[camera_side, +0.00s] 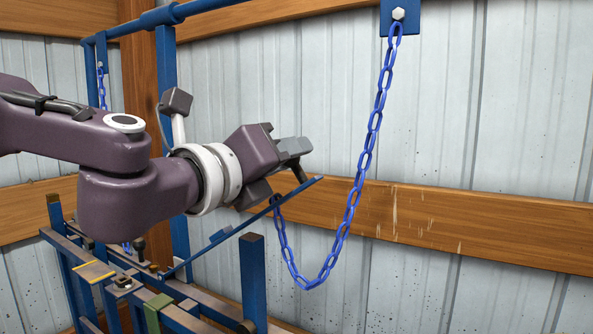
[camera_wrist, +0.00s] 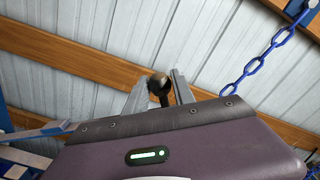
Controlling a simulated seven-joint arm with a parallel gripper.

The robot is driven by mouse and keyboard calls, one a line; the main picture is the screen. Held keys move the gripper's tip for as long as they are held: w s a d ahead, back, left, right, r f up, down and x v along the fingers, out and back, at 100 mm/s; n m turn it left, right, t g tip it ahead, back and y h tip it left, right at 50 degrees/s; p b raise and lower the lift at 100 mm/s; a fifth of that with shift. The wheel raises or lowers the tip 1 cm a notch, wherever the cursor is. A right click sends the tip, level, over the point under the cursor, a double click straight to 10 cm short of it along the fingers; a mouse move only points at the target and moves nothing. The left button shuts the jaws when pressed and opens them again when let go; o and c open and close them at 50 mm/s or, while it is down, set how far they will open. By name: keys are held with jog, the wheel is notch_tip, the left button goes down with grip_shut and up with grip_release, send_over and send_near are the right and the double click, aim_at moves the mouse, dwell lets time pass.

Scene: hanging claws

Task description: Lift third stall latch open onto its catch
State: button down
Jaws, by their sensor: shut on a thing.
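The latch is a thin blue bar (camera_side: 240,228) in the side view, tilted with its right end raised. My gripper (camera_side: 300,164) is at that raised end, shut on the latch's dark handle. In the wrist view the dark round-ended handle (camera_wrist: 159,87) stands between the two grey fingers of my gripper (camera_wrist: 160,92). A blue chain (camera_side: 347,215) hangs from a bolted plate (camera_side: 387,20) in a slack loop, its other end near the bar. The latch's left end is low, by the stall rails. I cannot tell which part is the catch.
Blue rails and posts (camera_side: 253,275) stand at lower left, with a green block (camera_side: 157,308) and a yellow-marked plate (camera_side: 95,271) among them. A wooden beam (camera_side: 480,228) crosses the corrugated wall behind. Space right of the chain is clear.

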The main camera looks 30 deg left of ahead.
jog(key=a+r+n, duration=0.2)
jog(key=a+r, duration=0.2)
jog(key=a, duration=0.1)
jog(key=shift+a+r, duration=0.15)
jog(key=shift+r, duration=0.15)
jog(key=shift+c, duration=0.6)
grip_release()
jog(key=shift+r, duration=0.1)
jog(key=s, duration=0.8)
